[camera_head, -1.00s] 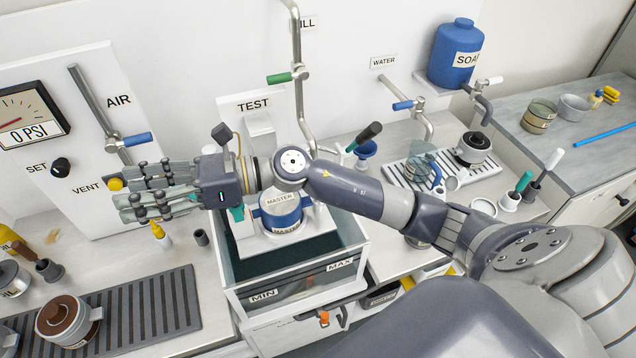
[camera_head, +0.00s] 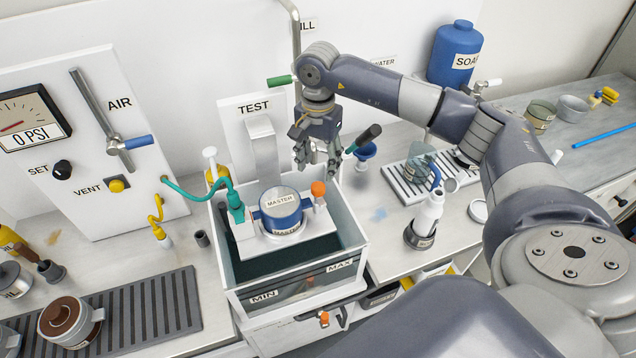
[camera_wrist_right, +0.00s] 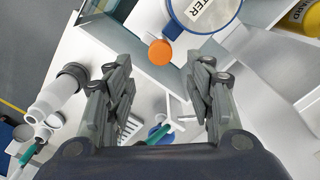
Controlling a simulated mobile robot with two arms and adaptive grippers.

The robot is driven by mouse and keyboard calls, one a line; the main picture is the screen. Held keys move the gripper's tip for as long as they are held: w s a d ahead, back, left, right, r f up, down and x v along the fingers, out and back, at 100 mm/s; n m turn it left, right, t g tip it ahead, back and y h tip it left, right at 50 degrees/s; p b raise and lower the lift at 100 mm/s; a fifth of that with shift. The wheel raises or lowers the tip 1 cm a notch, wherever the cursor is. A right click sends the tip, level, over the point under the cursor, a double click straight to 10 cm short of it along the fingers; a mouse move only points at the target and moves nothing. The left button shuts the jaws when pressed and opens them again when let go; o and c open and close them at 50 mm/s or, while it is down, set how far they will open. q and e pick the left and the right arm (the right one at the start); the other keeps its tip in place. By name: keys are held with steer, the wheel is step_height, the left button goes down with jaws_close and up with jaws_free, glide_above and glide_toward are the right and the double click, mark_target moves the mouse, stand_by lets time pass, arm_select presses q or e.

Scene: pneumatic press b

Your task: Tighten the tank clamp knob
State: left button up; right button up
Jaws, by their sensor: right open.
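An orange knob (camera_head: 318,188) stands on the right side of the tank fixture, beside the blue-banded canister labelled MASTER (camera_head: 281,212). The knob also shows in the right wrist view (camera_wrist_right: 160,52), near the canister's rim. The canister sits on a white plate in the clear-walled tank (camera_head: 361,244) marked MIN and MAX. My right gripper (camera_head: 319,166) points down above the knob, apart from it. In the right wrist view its fingers (camera_wrist_right: 158,75) are spread, with nothing held, and the knob lies beyond the gap between them. My left gripper is not in view.
A teal hose (camera_head: 205,186) runs from the panel to the tank's left side. A TEST bracket (camera_head: 262,142) stands behind the canister. A dark-handled tool (camera_head: 365,137) and a blue funnel (camera_head: 365,153) are close right of the gripper.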

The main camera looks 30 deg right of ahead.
mark_target(318, 185)
step_height(318, 185, down, 7)
steer(key=shift+f+p, duration=0.1)
steer(key=shift+p, duration=1.1)
steer(key=shift+f, duration=0.6)
steer(key=c, duration=1.1)
